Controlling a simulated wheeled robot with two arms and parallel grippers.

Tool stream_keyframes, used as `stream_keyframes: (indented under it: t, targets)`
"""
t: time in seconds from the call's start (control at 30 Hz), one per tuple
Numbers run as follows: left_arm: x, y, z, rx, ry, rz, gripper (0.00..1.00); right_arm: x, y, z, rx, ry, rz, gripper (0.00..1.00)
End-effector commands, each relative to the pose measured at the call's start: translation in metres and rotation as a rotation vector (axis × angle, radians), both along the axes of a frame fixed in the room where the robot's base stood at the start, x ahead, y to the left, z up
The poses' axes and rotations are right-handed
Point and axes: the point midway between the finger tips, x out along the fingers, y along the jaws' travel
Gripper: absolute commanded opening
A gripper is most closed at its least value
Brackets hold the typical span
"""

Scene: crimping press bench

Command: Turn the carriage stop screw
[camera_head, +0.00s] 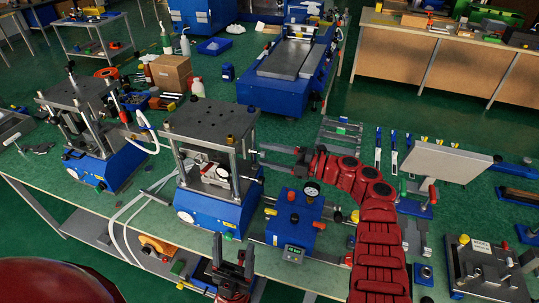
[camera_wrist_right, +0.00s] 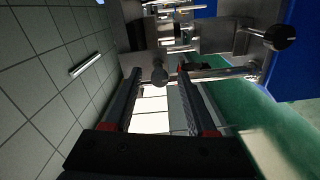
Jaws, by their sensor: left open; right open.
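The crimping press (camera_head: 212,125) stands on a blue base, with a grey top plate on posts and a carriage between them. My right gripper (camera_head: 257,156) is at the press's right side, fingers open and pointing left toward it. In the right wrist view my open right gripper (camera_wrist_right: 157,73) has a round dark knob (camera_wrist_right: 159,76) between its fingertips. A black knob on a rod (camera_wrist_right: 283,37) shows farther right. I cannot tell which knob is the carriage stop screw, nor whether the fingers touch one. My left gripper (camera_head: 232,247) is open and empty at the bench's front edge.
A blue box with a gauge (camera_head: 295,218) stands below my right arm. A second press (camera_head: 80,115) is to the left, with white hoses between the presses. A grey plate on a stand (camera_head: 445,160) is to the right. Bare green bench shows behind the press.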

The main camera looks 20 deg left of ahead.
Motion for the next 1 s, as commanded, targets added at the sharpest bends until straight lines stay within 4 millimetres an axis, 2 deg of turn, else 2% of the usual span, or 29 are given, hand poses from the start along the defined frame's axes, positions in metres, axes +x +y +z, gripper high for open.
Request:
stream_keyframes:
  t: [0.17,0.27,0.37,0.7,0.83,1.0]
  targets:
    - [0.000,0.000,-0.002,0.000,0.000,0.000,0.68,0.000,-0.004,-0.001,0.000,-0.001,0.000,0.57]
    - [0.000,0.000,-0.006,0.000,0.000,0.000,0.68,0.000,-0.016,-0.003,0.000,-0.002,-0.002,0.57]
    - [0.000,0.000,-0.014,0.000,0.000,0.000,0.68,0.000,-0.037,-0.005,-0.002,-0.002,-0.005,0.57]
    - [0.000,0.000,-0.044,0.000,0.000,0.000,0.68,-0.003,-0.127,-0.004,0.000,-0.002,-0.005,0.57]
    - [0.000,0.000,-0.051,0.000,0.000,0.000,0.68,-0.004,-0.153,-0.003,0.000,-0.001,-0.003,0.57]
    - [0.000,0.000,-0.056,0.000,0.000,0.000,0.68,-0.005,-0.170,-0.002,0.001,0.001,-0.002,0.57]
